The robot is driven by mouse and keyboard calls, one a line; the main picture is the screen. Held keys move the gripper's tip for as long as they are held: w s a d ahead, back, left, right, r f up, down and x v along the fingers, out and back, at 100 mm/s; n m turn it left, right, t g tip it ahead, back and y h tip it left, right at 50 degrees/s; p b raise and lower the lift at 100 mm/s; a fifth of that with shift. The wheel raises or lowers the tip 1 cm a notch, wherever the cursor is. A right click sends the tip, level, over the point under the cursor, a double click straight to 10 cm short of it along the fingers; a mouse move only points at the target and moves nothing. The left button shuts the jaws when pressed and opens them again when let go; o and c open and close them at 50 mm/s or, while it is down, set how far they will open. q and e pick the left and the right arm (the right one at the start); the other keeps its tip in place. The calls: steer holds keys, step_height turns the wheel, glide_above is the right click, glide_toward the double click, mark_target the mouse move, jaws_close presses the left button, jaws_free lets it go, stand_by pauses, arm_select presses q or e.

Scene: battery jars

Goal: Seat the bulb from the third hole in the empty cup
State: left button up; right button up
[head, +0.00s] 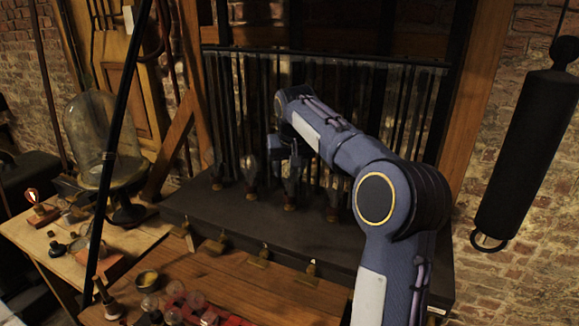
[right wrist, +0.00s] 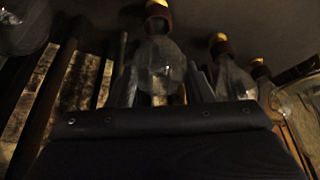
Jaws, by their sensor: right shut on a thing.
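Several clear glass bulbs with reddish-brown bases stand in a row along a dark shelf (head: 330,238). My right gripper (head: 290,152) reaches over the third bulb from the left (head: 291,188) and is shut on it. This bulb is upright, its base at the shelf top; I cannot tell whether it is lifted. In the right wrist view the held bulb (right wrist: 160,65) shows above the dark gripper body, its yellow and brown base at the top edge. I cannot make out which cup is empty. My left gripper is not in view.
Neighbouring bulbs (head: 250,177) and (head: 333,197) stand close on both sides. Dark vertical rods rise behind the row. Brass tags (head: 264,255) hang along the shelf front. A wooden table (head: 250,285) in front holds a small bowl (head: 147,281) and red pieces. A glass dome (head: 92,140) stands left.

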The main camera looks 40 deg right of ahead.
steer(key=shift+f, duration=0.25)
stand_by(0.5)
steer(key=o, duration=1.1)
steer(key=shift+o, duration=0.2)
